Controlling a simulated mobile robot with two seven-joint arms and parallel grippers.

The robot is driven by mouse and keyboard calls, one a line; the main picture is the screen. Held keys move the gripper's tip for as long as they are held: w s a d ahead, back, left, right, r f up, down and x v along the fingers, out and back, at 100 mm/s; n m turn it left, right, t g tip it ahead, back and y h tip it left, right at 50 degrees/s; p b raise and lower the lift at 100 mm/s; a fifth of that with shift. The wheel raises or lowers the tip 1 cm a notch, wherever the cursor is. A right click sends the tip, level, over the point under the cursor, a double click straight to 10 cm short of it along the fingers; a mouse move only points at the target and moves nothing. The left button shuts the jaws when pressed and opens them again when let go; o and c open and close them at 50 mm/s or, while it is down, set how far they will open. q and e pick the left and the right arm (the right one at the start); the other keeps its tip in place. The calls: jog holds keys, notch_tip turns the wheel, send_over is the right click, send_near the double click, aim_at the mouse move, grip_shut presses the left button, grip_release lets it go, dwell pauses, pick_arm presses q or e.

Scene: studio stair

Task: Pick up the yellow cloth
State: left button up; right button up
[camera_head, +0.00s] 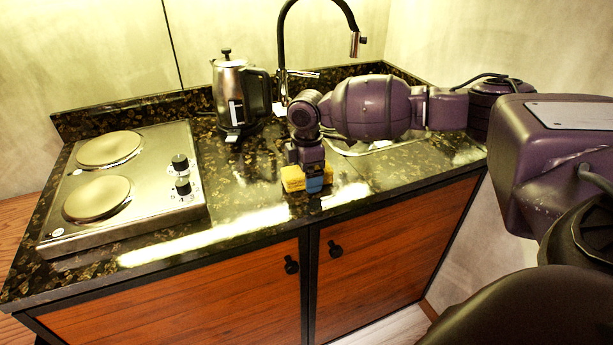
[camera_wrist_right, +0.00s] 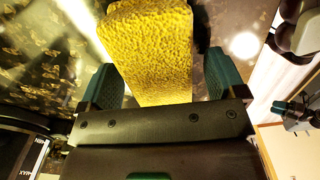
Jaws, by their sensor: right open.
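The yellow cloth (camera_head: 292,178) lies on the dark speckled countertop near its front edge; it looks like a thick, rough-textured block. My right gripper (camera_head: 308,184) is down at it, reaching in from the right, and hides part of it. In the right wrist view the cloth (camera_wrist_right: 150,50) lies between the two teal fingers of the open gripper (camera_wrist_right: 164,80).
A two-plate hob (camera_head: 140,215) stands at the left of the countertop (camera_head: 240,190). A steel kettle (camera_head: 229,85) and a black tap (camera_head: 283,60) stand behind the gripper. A sink (camera_head: 375,146) lies partly hidden under my right arm. Wooden cabinet doors (camera_head: 385,255) are below.

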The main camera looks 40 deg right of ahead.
jog(key=shift+r, duration=0.1)
jog(key=c, duration=1)
pick_arm(q)
jog(key=shift+s+a+f, duration=0.1)
jog(key=shift+s, duration=0.2)
pick_arm(e)
jog(key=shift+c, duration=0.2)
jog(key=shift+r, duration=0.6)
pick_arm(q)
notch_tip(320, 180, up, 2)
jog(key=p, duration=0.3)
jog(key=shift+s+a, duration=0.1)
pick_arm(e)
notch_tip(320, 180, up, 19)
jog(key=shift+f, duration=0.1)
